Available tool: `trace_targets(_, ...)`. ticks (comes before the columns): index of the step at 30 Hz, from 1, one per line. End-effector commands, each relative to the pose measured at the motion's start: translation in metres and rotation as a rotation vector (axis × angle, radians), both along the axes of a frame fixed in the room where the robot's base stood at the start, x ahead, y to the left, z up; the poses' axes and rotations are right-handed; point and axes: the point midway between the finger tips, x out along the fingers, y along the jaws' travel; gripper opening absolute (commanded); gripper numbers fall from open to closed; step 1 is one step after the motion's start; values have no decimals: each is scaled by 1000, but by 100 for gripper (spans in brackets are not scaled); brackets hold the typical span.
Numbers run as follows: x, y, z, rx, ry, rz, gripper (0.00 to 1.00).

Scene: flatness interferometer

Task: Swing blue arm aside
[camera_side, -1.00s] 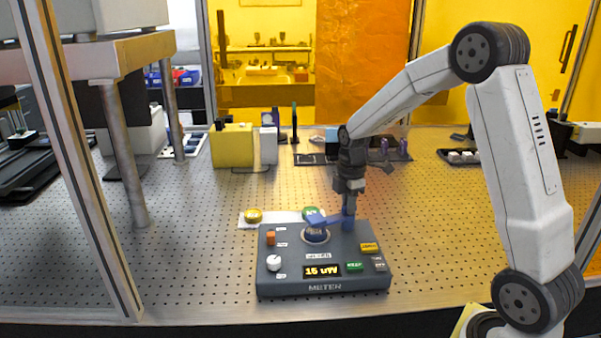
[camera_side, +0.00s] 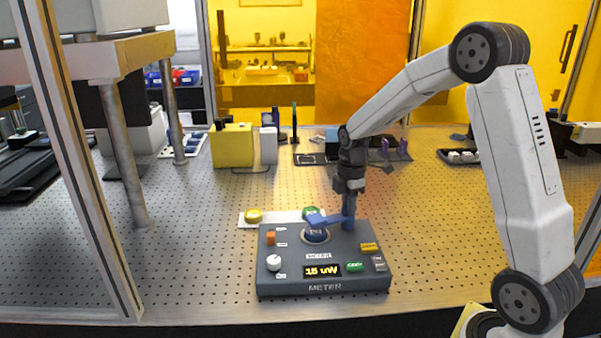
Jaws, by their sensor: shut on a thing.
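The blue arm (camera_side: 325,219) is a small flat lever. It reaches left from a blue post (camera_side: 348,222) at the back right of the grey meter box (camera_side: 280,288) and lies over the round dark blue port (camera_side: 316,236) on top of the box. My gripper (camera_side: 348,198) points down at the blue post and is shut on the blue arm at its post end. The fingertips are small and partly merge with the post in this view. The meter's display (camera_side: 322,270) reads 15 uW.
A yellow box (camera_side: 232,146) stands farther back. A metal leg (camera_side: 125,155) stands at left. The perforated bench (camera_side: 430,225) right of the meter is clear.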

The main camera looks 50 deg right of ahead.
Motion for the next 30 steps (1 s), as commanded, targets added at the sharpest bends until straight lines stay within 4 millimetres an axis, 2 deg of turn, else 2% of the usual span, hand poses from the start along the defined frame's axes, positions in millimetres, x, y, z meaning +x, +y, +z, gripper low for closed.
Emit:
trace_targets(17, 0, 0, 1, -1, -2, -24, 0)
trace_targets(23, 1, 0, 1, -1, -2, -97, 0)
trace_targets(30, 1, -1, 1, -1, -2, -260, 0)
